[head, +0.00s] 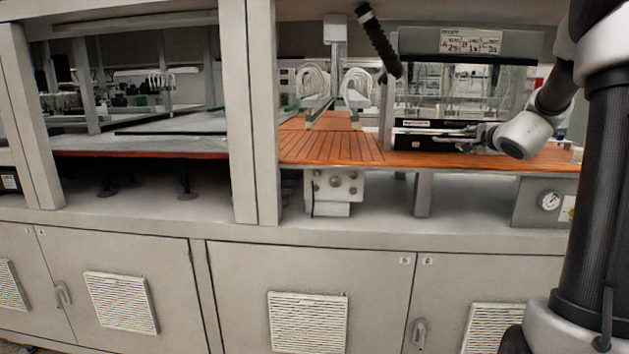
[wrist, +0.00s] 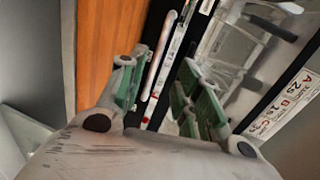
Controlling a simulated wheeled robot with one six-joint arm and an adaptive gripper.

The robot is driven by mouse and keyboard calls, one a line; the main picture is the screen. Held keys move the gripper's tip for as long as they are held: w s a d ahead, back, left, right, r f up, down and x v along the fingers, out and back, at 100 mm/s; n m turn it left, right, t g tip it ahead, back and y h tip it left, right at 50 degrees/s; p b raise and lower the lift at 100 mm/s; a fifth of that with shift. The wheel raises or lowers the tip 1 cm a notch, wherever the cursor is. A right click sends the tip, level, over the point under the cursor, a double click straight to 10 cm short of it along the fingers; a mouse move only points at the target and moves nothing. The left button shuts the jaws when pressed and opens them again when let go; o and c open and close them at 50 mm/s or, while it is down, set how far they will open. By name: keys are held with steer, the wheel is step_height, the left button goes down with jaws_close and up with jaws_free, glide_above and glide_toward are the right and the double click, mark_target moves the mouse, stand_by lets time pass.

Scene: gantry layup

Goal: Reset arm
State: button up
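My gripper (wrist: 168,95) shows in the wrist view with its two green-padded fingers spread apart. I see no object clamped between them. In the head view my gripper (head: 462,138) is at the right, low over the orange slatted table (head: 335,148), in front of the black-and-clear machine (head: 455,85). The fingers point left along the machine's front. They are small here, and I cannot tell whether they touch the machine. A label with "A 2S B 1S C 3S" (head: 470,41) is on the machine's top; it also shows in the wrist view (wrist: 283,100).
A grey frame post (head: 252,110) stands left of the orange table. A black ribbed hose (head: 378,42) hangs by the machine. A gauge (head: 550,201) sits below the table at right. Grey cabinet doors (head: 310,280) fill the lower front. The table's left part is mostly clear.

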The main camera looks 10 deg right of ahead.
steer(key=s+a+n+g+y, duration=0.1)
steer(key=s+a+n+y, duration=0.25)
steer(key=a, duration=0.45)
steer(key=s+a+n+g+y, duration=0.1)
steer(key=s+a+n+y, duration=0.25)
steer(key=a, duration=0.55)
steer(key=s+a+f+n+g+y, duration=0.1)
steer(key=s+a+f+n+g, duration=0.15)
steer(key=s+a+n, duration=0.65)
steer(key=s+d+f+n+g+h, duration=0.1)
steer(key=s+d+f+g, duration=0.1)
steer(key=s, duration=0.6)
steer(key=s+d+f+n+g+h, duration=0.1)
steer(key=s+f+g+h, duration=0.1)
steer(key=s, duration=0.6)
steer(key=s+d+f+n+g+h, duration=0.1)
steer(key=s+d+f+g+h, duration=0.1)
steer(key=s, duration=0.6)
steer(key=shift+d+n+g, duration=0.35)
steer(key=shift+n, duration=0.05)
steer(key=shift+d, duration=0.15)
